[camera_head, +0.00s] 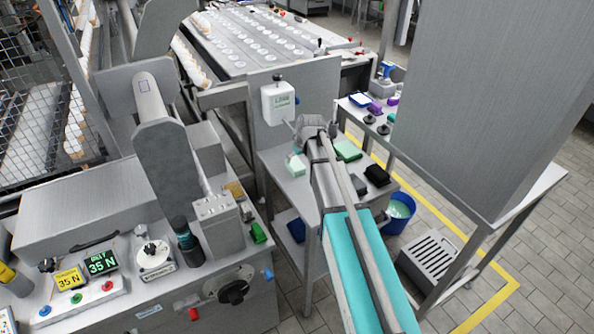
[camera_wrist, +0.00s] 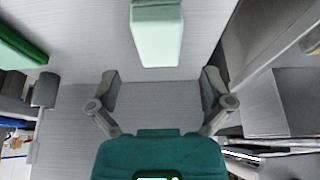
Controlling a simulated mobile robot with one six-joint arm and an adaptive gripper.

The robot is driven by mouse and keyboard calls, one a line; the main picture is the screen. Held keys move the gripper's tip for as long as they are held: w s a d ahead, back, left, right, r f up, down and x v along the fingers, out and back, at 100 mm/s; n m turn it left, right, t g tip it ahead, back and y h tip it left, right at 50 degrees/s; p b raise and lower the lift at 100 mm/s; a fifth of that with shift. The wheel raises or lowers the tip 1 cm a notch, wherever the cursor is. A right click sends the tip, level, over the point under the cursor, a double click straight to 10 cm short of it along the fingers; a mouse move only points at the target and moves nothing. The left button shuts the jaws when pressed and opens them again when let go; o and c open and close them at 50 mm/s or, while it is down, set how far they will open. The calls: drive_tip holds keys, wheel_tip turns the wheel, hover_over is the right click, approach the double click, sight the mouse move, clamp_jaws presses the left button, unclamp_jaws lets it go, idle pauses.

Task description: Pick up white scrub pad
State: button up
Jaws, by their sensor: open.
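The white scrub pad is a pale, faintly green block (camera_head: 295,166) on the grey side table, left of my arm in the head view. In the wrist view the white scrub pad (camera_wrist: 157,36) lies at the top centre, beyond my fingertips. My gripper (camera_wrist: 160,88) is open and empty, with bare grey table between its two fingers. The pad is in line with the gap but not between the fingers. In the head view my gripper (camera_head: 311,127) is at the far end of my arm, above the table, with its fingers partly hidden.
A green pad (camera_head: 348,150) and a black pad (camera_head: 377,174) lie on the same table (camera_head: 273,158) to the right; the green pad shows at the wrist view's left edge (camera_wrist: 20,46). A blue bucket (camera_head: 400,211) stands at right. A white dispenser box (camera_head: 278,103) rises behind.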

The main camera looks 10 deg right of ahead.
sight(296, 164)
drive_tip(key=shift+w+f, duration=0.1)
drive_tip(key=shift+f, duration=0.2)
drive_tip(key=shift+b+x, duration=2.45)
drive_tip(key=shift+d, duration=0.1)
drive_tip(key=shift+c, duration=0.3)
drive_tip(key=c, duration=0.8)
drive_tip(key=shift+r+p, duration=0.25)
drive_tip(key=shift+p, duration=0.05)
